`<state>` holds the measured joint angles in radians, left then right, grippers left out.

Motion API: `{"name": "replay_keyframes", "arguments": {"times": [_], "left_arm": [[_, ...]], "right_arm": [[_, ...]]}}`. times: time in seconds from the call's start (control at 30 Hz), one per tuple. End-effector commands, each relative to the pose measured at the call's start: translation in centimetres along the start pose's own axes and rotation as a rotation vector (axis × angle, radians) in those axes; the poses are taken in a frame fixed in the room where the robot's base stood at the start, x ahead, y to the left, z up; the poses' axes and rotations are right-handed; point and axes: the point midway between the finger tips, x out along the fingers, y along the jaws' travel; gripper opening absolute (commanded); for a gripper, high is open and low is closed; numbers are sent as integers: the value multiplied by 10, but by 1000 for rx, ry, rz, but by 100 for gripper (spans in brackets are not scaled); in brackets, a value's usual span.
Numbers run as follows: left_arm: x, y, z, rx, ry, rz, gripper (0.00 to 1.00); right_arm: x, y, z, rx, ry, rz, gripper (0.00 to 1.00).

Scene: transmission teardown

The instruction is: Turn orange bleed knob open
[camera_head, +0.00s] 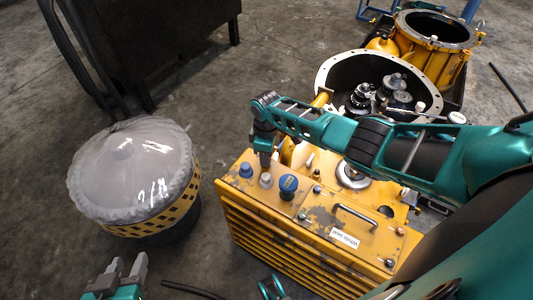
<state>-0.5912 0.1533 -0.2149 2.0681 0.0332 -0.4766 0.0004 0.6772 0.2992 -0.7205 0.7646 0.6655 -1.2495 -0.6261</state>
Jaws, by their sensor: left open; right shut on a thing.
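My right gripper (265,163) points down over the yellow ribbed housing (330,215), at its back left corner. It is shut on a small knob, mostly hidden by the fingers. A pale cap (266,180) shows right below the fingertips; I cannot tell whether it is the held knob. No clearly orange knob shows. A blue knob (246,170) stands left of the fingers and a larger blue knob (288,184) stands right of them. My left gripper (127,272) is open and empty at the bottom left, over the floor and well apart from the housing.
A drum with a grey plastic-like cover and a yellow-black checked band (140,175) stands left of the housing. A handle (356,217) and a white label (343,238) are on the housing top. Open gear casing (335,70) and yellow ring casing (436,35) lie behind.

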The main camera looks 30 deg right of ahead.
Motion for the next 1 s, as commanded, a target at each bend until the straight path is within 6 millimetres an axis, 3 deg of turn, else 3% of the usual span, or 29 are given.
{"name": "replay_keyframes", "arguments": {"times": [0.3,0.83,0.87,1.0], "left_arm": [[0,0,1,3,-1,0,43],[0,0,1,-2,-1,0,43],[0,1,1,-3,-1,0,43],[0,2,0,-8,0,0,43]], "right_arm": [[0,0,0,-117,0,-1,0],[0,0,0,-138,1,-1,0],[0,0,0,-138,1,-1,31],[0,0,0,-138,1,-1,45]]}}
